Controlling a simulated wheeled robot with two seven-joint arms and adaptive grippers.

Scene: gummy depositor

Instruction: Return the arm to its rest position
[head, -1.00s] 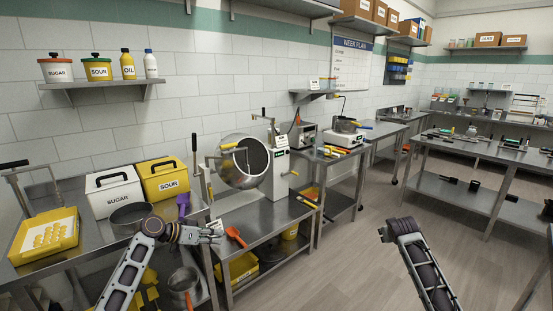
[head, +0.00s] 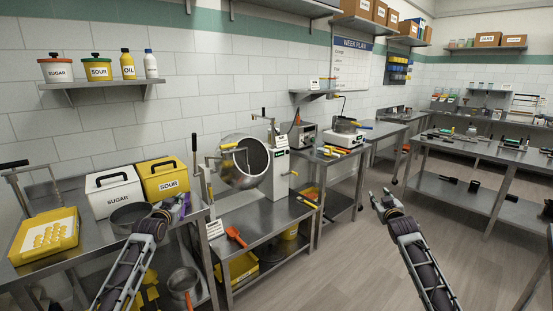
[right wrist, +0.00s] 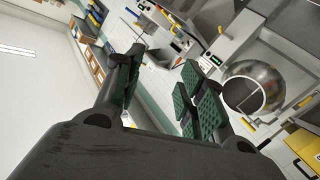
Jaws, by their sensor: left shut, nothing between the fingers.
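My left gripper (head: 178,210) is in the head view at the front right corner of the left steel table (head: 80,260). It is shut with nothing in it. It overlaps a purple tool, and I cannot tell whether they touch. My right gripper (head: 380,197) is held up over the open floor, its fingers apart and empty. In the right wrist view its fingers (right wrist: 165,95) are spread with only the room behind them.
The left table holds a yellow tray (head: 44,236), a white SUGAR bin (head: 115,192), a yellow SOUR bin (head: 164,180) and a round pan (head: 130,215). A tilted drum machine (head: 243,163) stands on the table beside it. Floor (head: 345,265) around my right arm is clear.

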